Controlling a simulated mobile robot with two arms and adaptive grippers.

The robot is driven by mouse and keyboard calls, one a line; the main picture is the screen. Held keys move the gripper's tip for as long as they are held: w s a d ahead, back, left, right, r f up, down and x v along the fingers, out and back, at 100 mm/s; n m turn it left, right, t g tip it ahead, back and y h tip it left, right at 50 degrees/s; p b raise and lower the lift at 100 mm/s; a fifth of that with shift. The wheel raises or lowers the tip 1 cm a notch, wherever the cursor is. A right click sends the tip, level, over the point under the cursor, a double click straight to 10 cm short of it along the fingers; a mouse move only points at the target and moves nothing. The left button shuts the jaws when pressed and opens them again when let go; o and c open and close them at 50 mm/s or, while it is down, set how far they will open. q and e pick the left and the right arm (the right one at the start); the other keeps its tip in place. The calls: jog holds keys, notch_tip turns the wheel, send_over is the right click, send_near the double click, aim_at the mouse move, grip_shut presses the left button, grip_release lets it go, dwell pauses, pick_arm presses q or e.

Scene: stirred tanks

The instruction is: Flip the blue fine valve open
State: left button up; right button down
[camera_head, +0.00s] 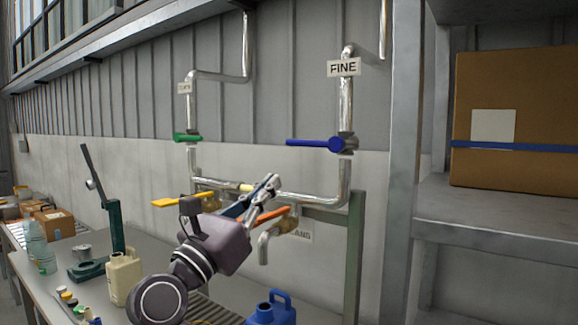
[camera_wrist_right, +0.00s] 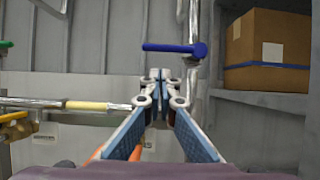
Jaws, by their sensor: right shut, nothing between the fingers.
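The blue fine valve (camera_head: 320,145) sits on the vertical silver pipe below the sign marked FINE (camera_head: 344,68). Its blue handle lies level, crosswise to the pipe, and points left. The handle also shows in the right wrist view (camera_wrist_right: 172,48), above and just beyond the fingertips. My right gripper (camera_head: 273,183) is shut and empty, below and left of the blue handle and apart from it. It also shows in the right wrist view (camera_wrist_right: 160,76). My left gripper is not in view.
A green-handled valve (camera_head: 187,138) is on the left pipe. A yellow handle (camera_head: 178,201) and an orange handle (camera_head: 268,218) are lower, close to my right gripper. A metal shelf (camera_head: 500,222) with a cardboard box (camera_head: 515,110) stands at right. A blue jug (camera_head: 270,309) is below.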

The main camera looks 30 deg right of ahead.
aim_at(308, 143)
jog(key=p+x, duration=0.4)
jog(key=x, duration=0.6)
jog(key=shift+d+f, duration=0.15)
jog(key=shift+d, duration=0.05)
